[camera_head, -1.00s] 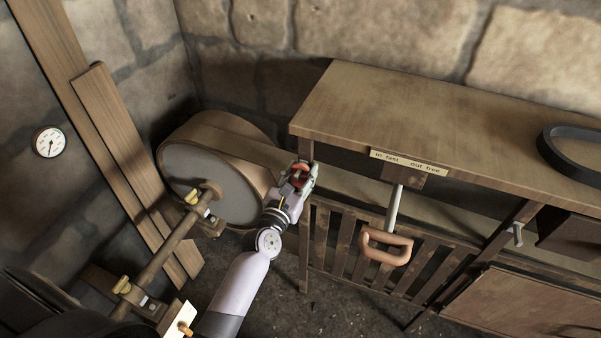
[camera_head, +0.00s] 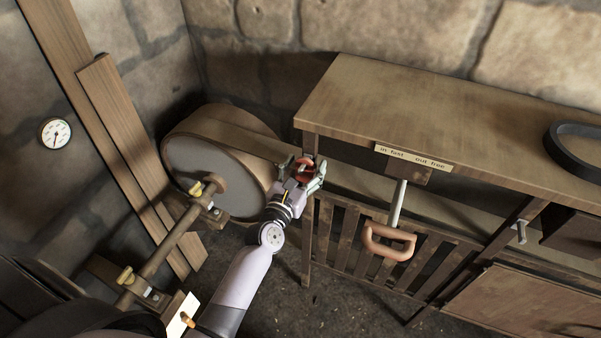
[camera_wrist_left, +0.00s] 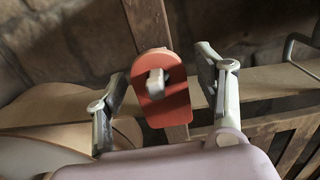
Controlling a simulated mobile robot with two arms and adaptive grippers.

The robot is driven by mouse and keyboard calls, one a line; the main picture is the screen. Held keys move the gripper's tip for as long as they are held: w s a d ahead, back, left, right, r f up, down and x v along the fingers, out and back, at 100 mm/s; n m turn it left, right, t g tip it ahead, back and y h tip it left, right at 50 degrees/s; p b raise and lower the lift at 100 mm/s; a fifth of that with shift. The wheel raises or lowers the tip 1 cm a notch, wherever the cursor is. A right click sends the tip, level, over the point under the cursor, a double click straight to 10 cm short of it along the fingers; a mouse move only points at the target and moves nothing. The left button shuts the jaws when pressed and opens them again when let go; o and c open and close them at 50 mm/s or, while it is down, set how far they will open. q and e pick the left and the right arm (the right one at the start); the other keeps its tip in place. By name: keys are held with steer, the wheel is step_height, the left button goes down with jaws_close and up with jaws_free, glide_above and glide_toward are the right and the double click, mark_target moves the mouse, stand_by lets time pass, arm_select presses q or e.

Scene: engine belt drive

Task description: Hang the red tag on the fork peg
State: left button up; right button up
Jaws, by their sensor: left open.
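The red tag (camera_wrist_left: 163,104) hangs on a grey peg (camera_wrist_left: 156,82) that sticks out through its upper part in the left wrist view. The tag lies against a wooden upright. It also shows in the head view (camera_head: 303,172), partly covered by my gripper. My left gripper (camera_head: 307,169) is open around the tag, with one finger on each side and gaps between fingers and tag in the left wrist view (camera_wrist_left: 166,92). My right gripper is not in view.
A wooden bench (camera_head: 430,110) with a labelled plate (camera_head: 413,157) stands right of the gripper. A fork handle (camera_head: 390,243) hangs below it. A large drum with a belt (camera_head: 215,165) is at left. A black belt (camera_head: 575,150) lies on the bench.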

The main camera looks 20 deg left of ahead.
arm_select(q)
steer(key=s, duration=1.2)
steer(key=s+d+f+m+g+h, duration=0.1)
steer(key=s+f+m+g, duration=0.4)
steer(key=f, duration=0.6)
steer(key=s+d+f+m+g, duration=0.1)
steer(key=s+f+m, duration=0.1)
steer(key=f+m, duration=0.7)
steer(key=s+d+f+m+g+h, duration=0.15)
steer(key=s+f+m, duration=0.3)
steer(key=f, duration=0.75)
steer(key=s+a+f+m+g, duration=0.1)
steer(key=s+f+m+g, duration=0.2)
steer(key=s, duration=0.6)
steer(key=s+a+f+m+g+y, duration=0.1)
steer(key=s+a+f+m+g, duration=0.1)
steer(key=s+f+m, duration=0.6)
steer(key=s+a+f+m+g+y, duration=0.1)
steer(key=s+f+m+g, duration=0.3)
steer(key=s+m, duration=0.5)
step_height(320, 180, down, 2)
steer(key=shift+s+a+f, duration=0.25)
steer(key=shift+s+a, duration=0.3)
steer(key=shift+s, duration=0.25)
